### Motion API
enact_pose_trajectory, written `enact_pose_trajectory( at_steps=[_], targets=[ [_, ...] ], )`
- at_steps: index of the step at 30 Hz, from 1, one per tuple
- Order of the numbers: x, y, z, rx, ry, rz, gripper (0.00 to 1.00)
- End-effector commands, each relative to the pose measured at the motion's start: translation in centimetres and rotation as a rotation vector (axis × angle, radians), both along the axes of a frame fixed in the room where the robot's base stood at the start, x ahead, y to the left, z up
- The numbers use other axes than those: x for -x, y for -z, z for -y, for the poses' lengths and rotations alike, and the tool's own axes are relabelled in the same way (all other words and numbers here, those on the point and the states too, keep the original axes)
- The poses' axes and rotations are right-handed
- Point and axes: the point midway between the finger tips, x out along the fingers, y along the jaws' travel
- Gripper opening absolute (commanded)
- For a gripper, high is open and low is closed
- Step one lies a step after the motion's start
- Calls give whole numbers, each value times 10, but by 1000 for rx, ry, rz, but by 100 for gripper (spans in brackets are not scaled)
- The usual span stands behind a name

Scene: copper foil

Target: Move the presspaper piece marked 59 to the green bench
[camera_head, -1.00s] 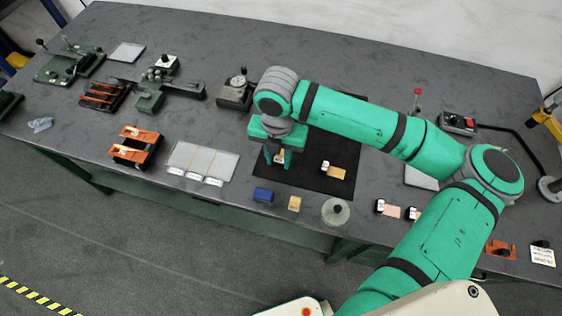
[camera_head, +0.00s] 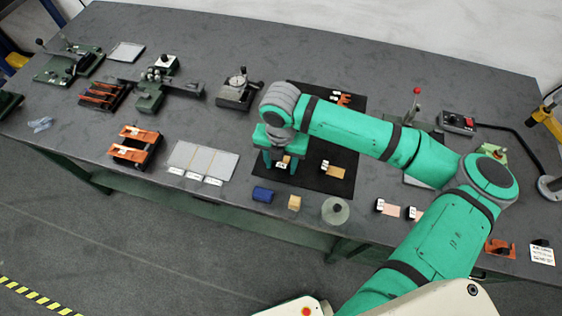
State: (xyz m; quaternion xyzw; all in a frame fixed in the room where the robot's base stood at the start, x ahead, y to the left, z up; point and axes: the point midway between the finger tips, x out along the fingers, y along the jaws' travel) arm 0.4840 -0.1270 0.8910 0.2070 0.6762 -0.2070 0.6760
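My gripper (camera_head: 281,162) points down over the left part of the black mat (camera_head: 318,190). Its two green fingers are apart, with a small tan piece with a white label (camera_head: 287,159) showing between them. I cannot tell whether the fingers touch it. A second tan piece with a white label (camera_head: 336,173) lies on the mat to the right of my gripper. The labels are too small to read, so I cannot tell which piece is 59. Green-based fixtures stand at the left, one at the back left (camera_head: 52,70) and one nearer (camera_head: 150,102); which is the green bench is unclear.
A blue block (camera_head: 263,194), a tan block (camera_head: 294,203) and a round grey object (camera_head: 335,211) stand along the front edge. A grey three-part plate (camera_head: 202,161) and an orange rack (camera_head: 136,145) lie to the left. Copper-coloured pieces (camera_head: 391,210) lie right.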

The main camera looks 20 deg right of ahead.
Motion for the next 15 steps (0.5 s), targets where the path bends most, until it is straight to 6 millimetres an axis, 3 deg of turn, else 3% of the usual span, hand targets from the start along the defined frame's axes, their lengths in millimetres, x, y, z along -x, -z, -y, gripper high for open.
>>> enact_pose_trajectory(
  at_steps=[8, 15],
  targets=[
    [0, -3, 0, 1, 0, 1, 46],
    [-1, -35, 0, 1, 0, 3, 46]
  ],
)
